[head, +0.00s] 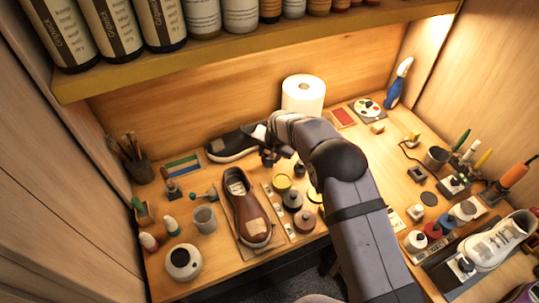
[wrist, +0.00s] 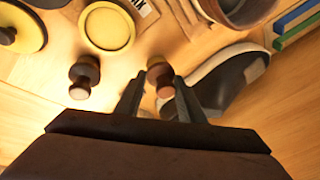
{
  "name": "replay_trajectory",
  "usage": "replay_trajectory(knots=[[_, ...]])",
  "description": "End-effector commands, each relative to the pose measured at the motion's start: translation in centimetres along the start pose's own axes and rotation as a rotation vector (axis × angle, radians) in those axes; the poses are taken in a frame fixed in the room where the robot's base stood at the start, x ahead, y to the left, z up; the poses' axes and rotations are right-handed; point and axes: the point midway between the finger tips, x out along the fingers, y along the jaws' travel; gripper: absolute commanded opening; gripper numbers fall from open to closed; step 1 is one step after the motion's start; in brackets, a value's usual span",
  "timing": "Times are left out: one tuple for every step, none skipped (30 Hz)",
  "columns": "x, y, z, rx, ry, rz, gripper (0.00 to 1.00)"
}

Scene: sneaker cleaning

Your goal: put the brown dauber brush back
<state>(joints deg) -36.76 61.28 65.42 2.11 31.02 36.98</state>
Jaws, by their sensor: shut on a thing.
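My gripper (head: 268,157) hangs over the bench between the black shoe and the shoe polish tins. In the wrist view its two fingers (wrist: 159,95) are closed around the brown dauber brush (wrist: 158,71), which has a round, reddish-brown wooden knob. In the head view the brush is too small and dark to make out. A second dauber (wrist: 84,75), with a darker body and a brown knob, stands to the left of the fingers, apart from them. The brush's lower end and its contact with any surface cannot be made out.
The black shoe (wrist: 230,78) lies close to the right finger. A yellow tin (wrist: 109,28) is beyond the daubers. The brown shoe (head: 250,208) sits in front on a mat. A white paper roll (head: 303,95) stands behind. The shelf (head: 250,48) overhangs the back.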

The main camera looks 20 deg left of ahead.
Motion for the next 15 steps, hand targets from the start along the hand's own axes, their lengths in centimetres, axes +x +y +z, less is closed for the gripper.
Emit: replay_trajectory(knots=[[0.3, 0.1, 0.1, 0.000, 0.000, 0.000, 0.17], [0.6, 0.1, 0.1, 0.000, 0.001, -0.001, 0.17], [0.8, 0.2, 0.2, 0.000, 0.000, -0.001, 0.17], [0.9, 0.2, 0.3, 0.000, 0.001, -0.001, 0.17], [1.0, 0.3, 0.3, 0.000, 0.001, -0.001, 0.17], [1.1, 0.3, 0.3, 0.000, 0.001, -0.001, 0.17], [1.1, 0.3, 0.3, 0.000, 0.002, -0.001, 0.17], [1.1, 0.3, 0.3, 0.000, 0.002, -0.001, 0.17], [1.1, 0.3, 0.3, 0.000, 0.002, -0.001, 0.17], [1.1, 0.3, 0.3, 0.000, 0.002, -0.001, 0.17], [1.1, 0.3, 0.3, 0.000, 0.002, -0.001, 0.17], [1.1, 0.3, 0.3, 0.000, 0.001, -0.001, 0.17], [1.1, 0.3, 0.3, 0.000, 0.001, -0.001, 0.17], [1.2, 0.3, 0.4, 0.000, 0.001, -0.001, 0.17], [1.4, 0.3, 0.4, 0.000, 0.001, -0.001, 0.17]])
